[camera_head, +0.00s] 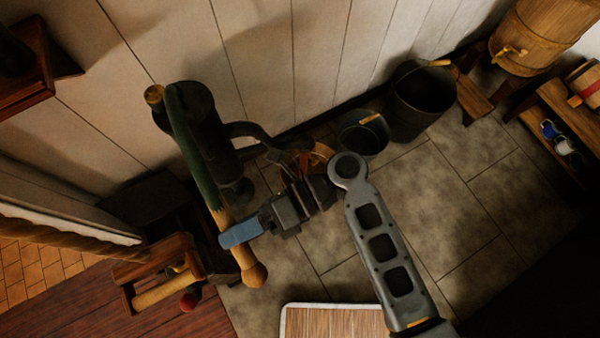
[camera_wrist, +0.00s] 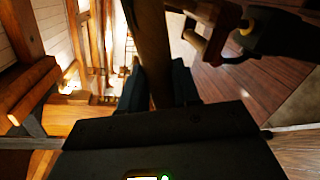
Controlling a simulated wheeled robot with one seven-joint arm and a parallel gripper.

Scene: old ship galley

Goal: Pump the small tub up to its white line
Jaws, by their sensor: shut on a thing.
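The dark pump (camera_head: 200,120) stands against the plank wall, with a curved spout (camera_head: 245,130) reaching right. Its green lever (camera_head: 185,150) slopes down to a wooden handle (camera_head: 252,272). My gripper (camera_head: 240,232) is shut around this handle; the wrist view shows the handle (camera_wrist: 153,50) between the fingers (camera_wrist: 158,92). A small brown vessel (camera_head: 320,155) shows behind my arm near the spout, mostly hidden; it may be the small tub. I cannot see a white line or the water level.
A small dark bucket (camera_head: 362,138) and a larger one (camera_head: 422,98) stand right of the brown vessel. A wooden rack (camera_head: 165,272) stands left of the handle. A barrel with a tap (camera_head: 535,38) is at upper right. A pale-edged board (camera_head: 330,322) lies below on open stone floor.

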